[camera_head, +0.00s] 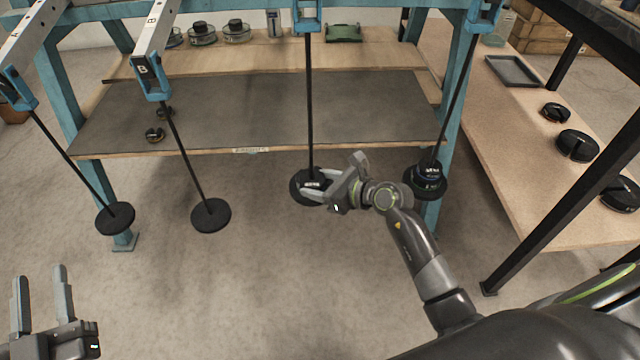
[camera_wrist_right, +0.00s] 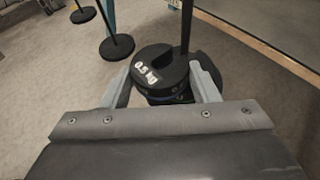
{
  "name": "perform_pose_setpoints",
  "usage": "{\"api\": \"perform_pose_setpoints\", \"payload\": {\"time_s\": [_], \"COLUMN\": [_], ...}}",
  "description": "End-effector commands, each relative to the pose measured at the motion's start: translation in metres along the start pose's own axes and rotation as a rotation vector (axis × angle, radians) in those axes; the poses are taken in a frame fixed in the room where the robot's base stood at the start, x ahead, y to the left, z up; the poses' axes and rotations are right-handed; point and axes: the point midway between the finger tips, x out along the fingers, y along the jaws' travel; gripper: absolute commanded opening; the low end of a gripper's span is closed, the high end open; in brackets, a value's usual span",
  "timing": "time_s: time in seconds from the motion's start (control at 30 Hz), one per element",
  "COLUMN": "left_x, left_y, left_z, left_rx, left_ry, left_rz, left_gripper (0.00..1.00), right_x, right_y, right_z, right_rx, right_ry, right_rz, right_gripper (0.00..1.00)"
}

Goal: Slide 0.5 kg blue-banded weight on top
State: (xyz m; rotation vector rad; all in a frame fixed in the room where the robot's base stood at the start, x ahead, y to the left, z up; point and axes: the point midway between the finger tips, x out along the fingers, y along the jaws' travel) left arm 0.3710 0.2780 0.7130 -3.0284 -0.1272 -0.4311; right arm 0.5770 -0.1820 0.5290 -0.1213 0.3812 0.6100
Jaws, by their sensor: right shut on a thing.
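My right gripper (camera_head: 322,187) is shut on a dark slotted disc weight marked 0.5 KG. In the right wrist view the weight (camera_wrist_right: 158,68) sits between the two fingers (camera_wrist_right: 160,92), with a bluish edge low on its front. The black rod (camera_head: 309,100) of the third hanger from the left runs down to the weight (camera_head: 313,183). In the wrist view this rod (camera_wrist_right: 187,28) stands at the weight's slot side; I cannot tell how fully it is inside the slot. A dark base disc (camera_wrist_right: 208,70) shows partly behind and below. My left gripper (camera_head: 42,290) is open and empty at lower left.
Two hangers with bare base discs (camera_head: 115,218) (camera_head: 211,215) hang at left. The right hanger carries stacked weights (camera_head: 425,178), close to my right wrist. A shelf (camera_head: 250,110) stands behind. The right table (camera_head: 530,190) holds several dark weights (camera_head: 577,145) and a tray (camera_head: 512,70).

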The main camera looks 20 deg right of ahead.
Motion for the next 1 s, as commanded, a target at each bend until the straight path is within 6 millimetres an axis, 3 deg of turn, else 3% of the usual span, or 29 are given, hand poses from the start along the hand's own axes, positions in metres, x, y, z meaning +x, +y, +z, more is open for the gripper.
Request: {"api": "perform_pose_setpoints", "payload": {"time_s": [1.0], "left_x": [-0.002], "left_y": [0.000], "left_z": [0.005], "left_rx": [0.002], "left_ry": [-0.001], "left_rz": [0.001], "left_gripper": [0.36], "right_x": [0.012], "right_y": [-0.016], "right_z": [0.007], "right_rx": [-0.001], "right_ry": [-0.004], "right_rz": [-0.001], "right_gripper": [0.25]}}
